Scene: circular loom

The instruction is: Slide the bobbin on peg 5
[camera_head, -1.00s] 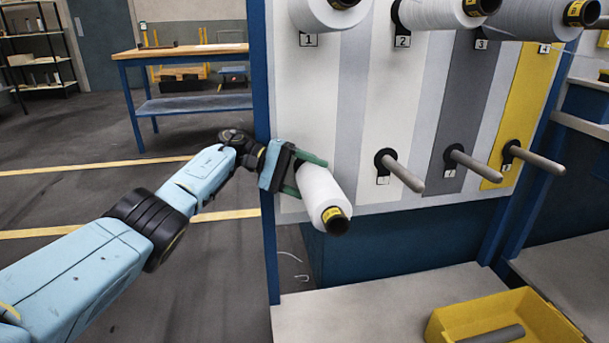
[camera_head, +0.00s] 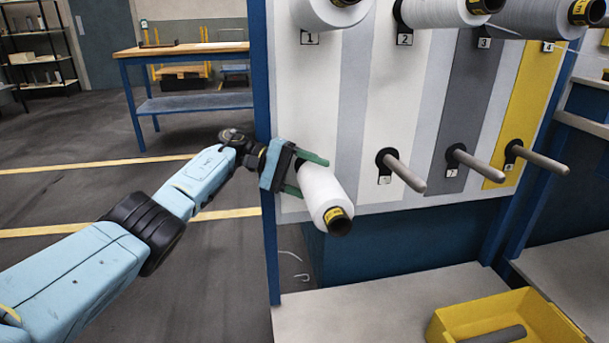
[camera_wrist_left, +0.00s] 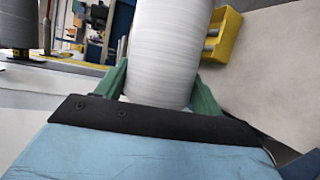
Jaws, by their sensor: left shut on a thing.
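A white bobbin (camera_head: 322,193) with a yellow-and-black end cap is at the lower left of the peg board, under the spot marked 1. My left gripper (camera_head: 307,175) is shut on the bobbin, its green fingers on either side. The white bobbin (camera_wrist_left: 170,50) also shows between the fingers of my left gripper (camera_wrist_left: 160,85) in the left wrist view. Peg 5 cannot be seen; the bobbin and gripper cover that part of the board. I cannot tell whether the bobbin is around the peg. My right gripper is not in view.
Bare pegs stick out to the right: one peg (camera_head: 405,172), peg 7 (camera_head: 475,165) and another peg (camera_head: 540,158). Full bobbins (camera_head: 440,12) hang along the top row. A yellow bin (camera_head: 440,322) stands on the ledge (camera_head: 350,305) below. A blue post (camera_head: 264,90) edges the board.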

